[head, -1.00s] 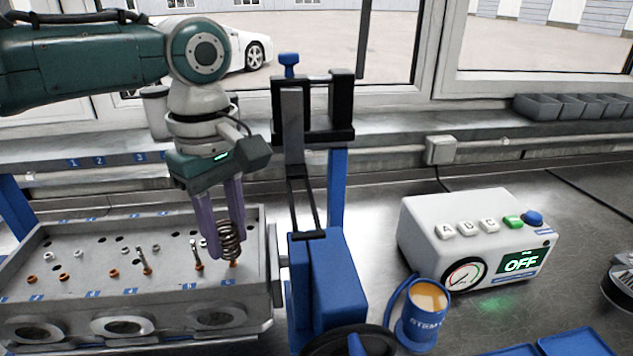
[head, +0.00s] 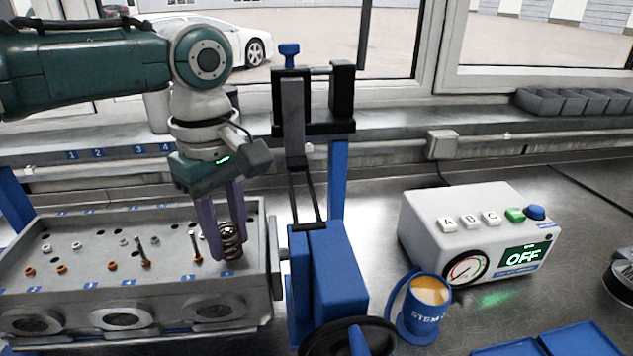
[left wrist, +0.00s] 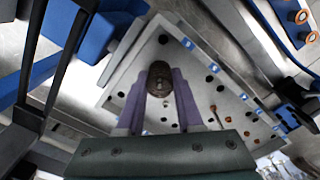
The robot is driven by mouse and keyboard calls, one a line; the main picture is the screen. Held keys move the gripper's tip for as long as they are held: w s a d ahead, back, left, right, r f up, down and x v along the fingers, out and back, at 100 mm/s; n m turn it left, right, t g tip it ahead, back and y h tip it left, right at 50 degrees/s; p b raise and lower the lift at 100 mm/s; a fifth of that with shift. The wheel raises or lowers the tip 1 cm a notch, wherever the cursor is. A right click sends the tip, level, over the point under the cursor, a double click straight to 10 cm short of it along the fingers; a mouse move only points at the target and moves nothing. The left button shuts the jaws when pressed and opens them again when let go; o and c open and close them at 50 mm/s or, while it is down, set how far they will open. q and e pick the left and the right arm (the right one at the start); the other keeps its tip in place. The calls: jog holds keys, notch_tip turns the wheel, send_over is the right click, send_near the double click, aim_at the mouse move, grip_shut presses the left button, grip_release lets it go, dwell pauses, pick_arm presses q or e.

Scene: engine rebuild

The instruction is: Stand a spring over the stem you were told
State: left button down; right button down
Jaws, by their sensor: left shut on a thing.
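A dark coil spring (head: 231,240) stands upright between the purple fingers of my left gripper (head: 224,235), low over the right end of the grey cylinder head (head: 80,290). My left gripper is shut on the spring; it also shows in the left wrist view (left wrist: 159,80) between the fingers. Whether a stem is inside the spring is hidden. Just left of it a bare stem (head: 195,246) stands up, and another stem (head: 142,252) stands farther left. Several orange and white seals sit on the head's deck, beside blue number labels. My right gripper is not in view.
A blue stand with a black lever press (head: 325,270) rises close to the right of the head. A blue mug (head: 424,308), a white control box (head: 478,240) reading OFF, and blue trays (head: 575,342) lie farther right. Grey bins (head: 575,103) stand at the back.

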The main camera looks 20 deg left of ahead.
pick_arm(q)
jog(key=shift+c, duration=2.4)
grip_release()
